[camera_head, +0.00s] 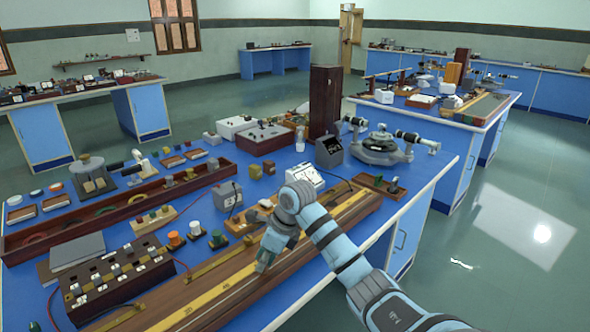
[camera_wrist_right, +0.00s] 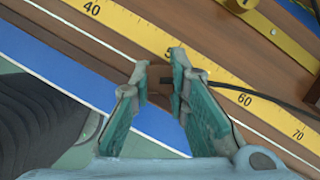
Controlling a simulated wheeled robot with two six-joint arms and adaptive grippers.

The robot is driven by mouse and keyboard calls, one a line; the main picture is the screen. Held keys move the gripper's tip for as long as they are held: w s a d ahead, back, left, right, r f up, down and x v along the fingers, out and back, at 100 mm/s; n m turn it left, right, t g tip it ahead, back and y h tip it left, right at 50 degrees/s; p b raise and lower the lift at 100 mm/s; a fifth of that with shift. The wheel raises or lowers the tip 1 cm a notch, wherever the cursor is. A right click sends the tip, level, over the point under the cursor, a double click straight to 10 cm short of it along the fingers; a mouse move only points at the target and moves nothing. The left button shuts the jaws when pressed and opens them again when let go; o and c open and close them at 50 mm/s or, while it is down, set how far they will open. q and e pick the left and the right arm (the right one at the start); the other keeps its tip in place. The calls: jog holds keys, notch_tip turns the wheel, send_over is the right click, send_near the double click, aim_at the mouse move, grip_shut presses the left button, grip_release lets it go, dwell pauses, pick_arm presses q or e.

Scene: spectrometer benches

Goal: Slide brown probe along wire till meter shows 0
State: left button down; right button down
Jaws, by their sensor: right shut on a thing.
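My right gripper (camera_head: 266,262) is low over the long wooden wire board (camera_head: 345,212) in the head view. In the right wrist view the gripper (camera_wrist_right: 158,68) is shut on the brown probe (camera_wrist_right: 158,86), a small block between the fingertips. The probe is beside the yellow scale (camera_wrist_right: 244,99), between the 40 and 60 marks, near 50. A thin pale wire (camera_wrist_right: 100,40) runs along the scale's edge. Whether the probe touches it is hidden by the fingers. A white-faced meter (camera_head: 305,178) stands behind the board; its reading is too small to tell. My left gripper is not in view.
A black cable (camera_wrist_right: 262,102) leads right from the probe. A dark resistance box (camera_head: 115,272) is left of the board, with small terminals (camera_head: 217,238) and a grey block (camera_head: 228,196) behind. The blue table's (camera_head: 425,190) right edge is close to the board.

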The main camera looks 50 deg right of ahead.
jog(key=shift+s+f, duration=0.1)
jog(key=shift+f, duration=0.1)
jog(key=c, duration=1.6)
grip_release()
jog(key=shift+o, duration=0.7)
jog(key=shift+r, duration=0.1)
